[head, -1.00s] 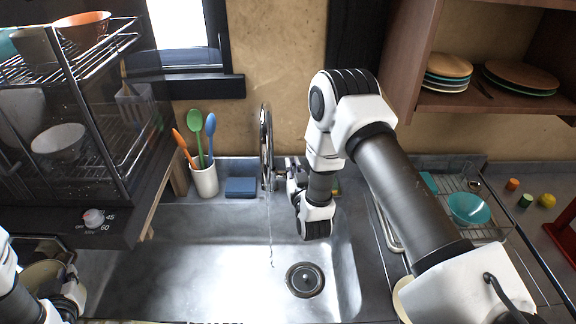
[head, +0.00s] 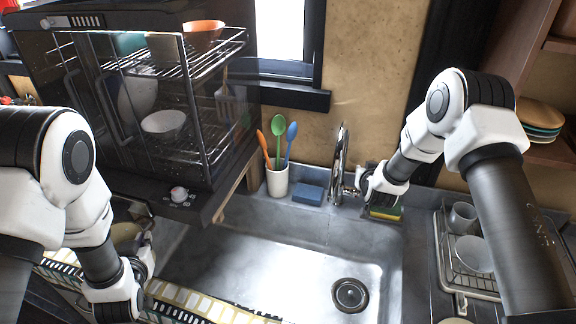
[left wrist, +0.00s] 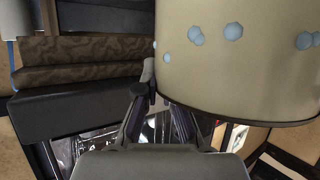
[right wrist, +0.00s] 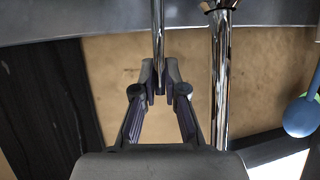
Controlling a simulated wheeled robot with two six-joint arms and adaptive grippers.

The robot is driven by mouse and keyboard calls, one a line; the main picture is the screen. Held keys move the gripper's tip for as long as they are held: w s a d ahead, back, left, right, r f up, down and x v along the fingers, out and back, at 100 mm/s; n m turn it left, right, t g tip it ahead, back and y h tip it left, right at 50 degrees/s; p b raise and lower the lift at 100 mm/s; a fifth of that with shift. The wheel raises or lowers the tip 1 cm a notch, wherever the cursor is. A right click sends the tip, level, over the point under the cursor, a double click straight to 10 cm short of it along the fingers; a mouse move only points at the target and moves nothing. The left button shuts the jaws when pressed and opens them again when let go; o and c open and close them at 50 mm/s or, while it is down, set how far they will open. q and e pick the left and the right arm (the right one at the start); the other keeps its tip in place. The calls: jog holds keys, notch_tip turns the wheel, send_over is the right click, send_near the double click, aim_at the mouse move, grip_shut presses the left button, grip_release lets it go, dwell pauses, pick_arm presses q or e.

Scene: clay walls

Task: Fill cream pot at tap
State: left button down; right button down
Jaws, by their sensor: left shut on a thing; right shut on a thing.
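The cream pot (head: 125,233) is at the left of the sink in the head view, partly hidden by my left arm. In the left wrist view the pot (left wrist: 240,80) looms large, with pale blue spots on its side. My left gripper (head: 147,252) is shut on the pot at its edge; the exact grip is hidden. The chrome tap (head: 339,165) stands at the back of the sink. My right gripper (head: 368,177) is beside it, shut on the tap's thin chrome lever (right wrist: 158,35). A faint thin line below the spout may be water; I cannot tell.
The steel sink (head: 230,255) is empty, with a drain (head: 350,294) at right. A white cup of utensils (head: 277,182), a blue sponge (head: 308,194) and a yellow-green sponge (head: 384,212) line its back. A dark rack cabinet (head: 190,180) overhangs at left; a dish rack (head: 470,282) stands right.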

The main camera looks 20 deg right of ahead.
jog(key=shift+w+d+g, duration=0.1)
jog(key=shift+w+g, duration=0.1)
jog(key=shift+g, duration=0.2)
jog(key=shift+f, duration=0.1)
jog(key=c, duration=1.5)
grip_release()
jog(key=o, duration=0.3)
jog(key=shift+w, duration=0.1)
jog(key=shift+w+f, duration=0.1)
jog(key=shift+w, duration=0.05)
jog(key=v, duration=1.2)
